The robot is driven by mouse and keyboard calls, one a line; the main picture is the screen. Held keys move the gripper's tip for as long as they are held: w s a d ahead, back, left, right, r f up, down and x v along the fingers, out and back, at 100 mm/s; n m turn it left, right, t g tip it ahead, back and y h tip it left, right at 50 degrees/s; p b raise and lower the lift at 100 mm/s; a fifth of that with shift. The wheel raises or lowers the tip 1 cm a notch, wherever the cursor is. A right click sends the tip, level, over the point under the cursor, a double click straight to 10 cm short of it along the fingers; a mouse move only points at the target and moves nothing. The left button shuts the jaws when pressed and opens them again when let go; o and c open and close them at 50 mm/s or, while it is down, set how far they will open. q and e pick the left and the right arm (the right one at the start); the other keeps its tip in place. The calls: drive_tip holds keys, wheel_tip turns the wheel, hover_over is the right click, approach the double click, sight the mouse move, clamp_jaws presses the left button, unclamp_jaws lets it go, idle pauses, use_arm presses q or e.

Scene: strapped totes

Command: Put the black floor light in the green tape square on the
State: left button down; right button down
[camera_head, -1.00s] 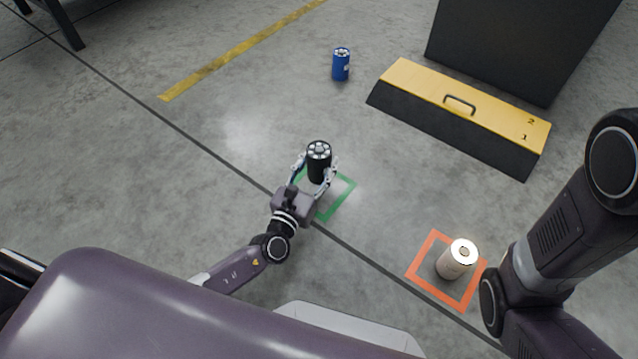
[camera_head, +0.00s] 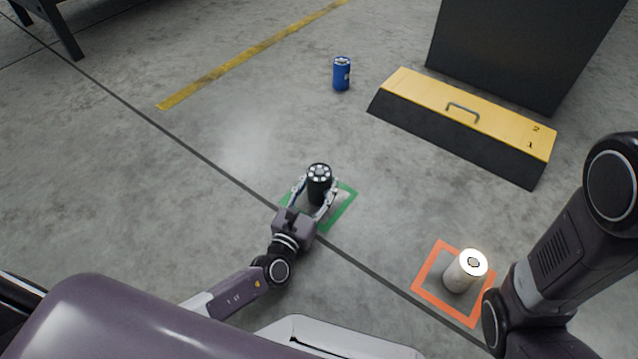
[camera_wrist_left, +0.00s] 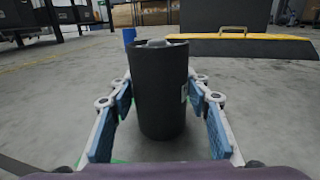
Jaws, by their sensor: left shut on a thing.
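The black floor light (camera_head: 319,186) is an upright dark cylinder with a ring of pale spots on top. It is within the green tape square (camera_head: 344,212) in the head view; I cannot tell whether its base touches the floor. My left gripper (camera_head: 315,200) is shut on it, one finger on each side. In the left wrist view the light (camera_wrist_left: 160,95) stands upright between the blue-padded fingers (camera_wrist_left: 163,125). Part of the green tape is hidden by the gripper. My right gripper is out of view.
A white light (camera_head: 464,272) stands in the orange tape square (camera_head: 426,285). A blue can-like light (camera_head: 341,74) stands farther back. A yellow-topped black step (camera_head: 470,115) sits in front of a dark box (camera_head: 520,50). Floor left of the green square is clear.

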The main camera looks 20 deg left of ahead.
use_arm(q)
drive_tip(key=c, duration=1.1)
unclamp_jaws()
drive_tip(key=shift+s+a+r, duration=0.1)
drive_tip(key=shift+s+r, duration=0.05)
drive_tip(key=shift+s, duration=0.05)
drive_tip(key=s+p, duration=0.1)
drive_tip(key=s, duration=0.2)
drive_tip(key=s+p, duration=0.2)
drive_tip(key=s, duration=0.2)
drive_tip(key=s+a+p, duration=0.1)
drive_tip(key=s, duration=0.2)
drive_tip(key=shift+s+a+p, duration=0.1)
drive_tip(key=shift+s+p, duration=0.2)
drive_tip(key=shift+p, duration=0.05)
drive_tip(key=shift+s+a, duration=0.1)
drive_tip(key=shift+s, duration=0.4)
